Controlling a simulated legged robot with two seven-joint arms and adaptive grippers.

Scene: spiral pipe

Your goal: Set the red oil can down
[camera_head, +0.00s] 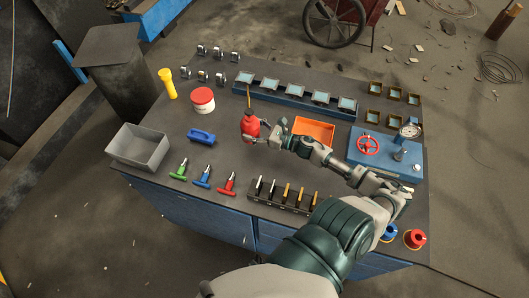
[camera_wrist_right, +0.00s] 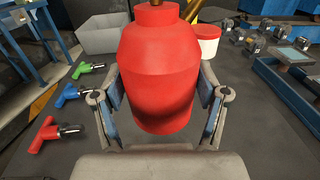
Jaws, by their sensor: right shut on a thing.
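The red oil can (camera_head: 249,127) is upright with its thin spout pointing up, over the middle of the dark bench top (camera_head: 224,148). My right gripper (camera_head: 262,132) is shut on its body. In the right wrist view the can (camera_wrist_right: 158,70) fills the centre, with a finger of my right gripper (camera_wrist_right: 160,115) on each side of it. I cannot tell whether the can's base touches the bench. My left gripper is not in view.
An orange tray (camera_head: 314,130) lies right of the can. A blue block (camera_head: 201,136), a red-and-white tub (camera_head: 203,100) and several T-handled tools (camera_head: 203,176) are to its left. A grey bin (camera_head: 139,147) stands at the bench's left edge. A rack (camera_head: 282,196) is in front.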

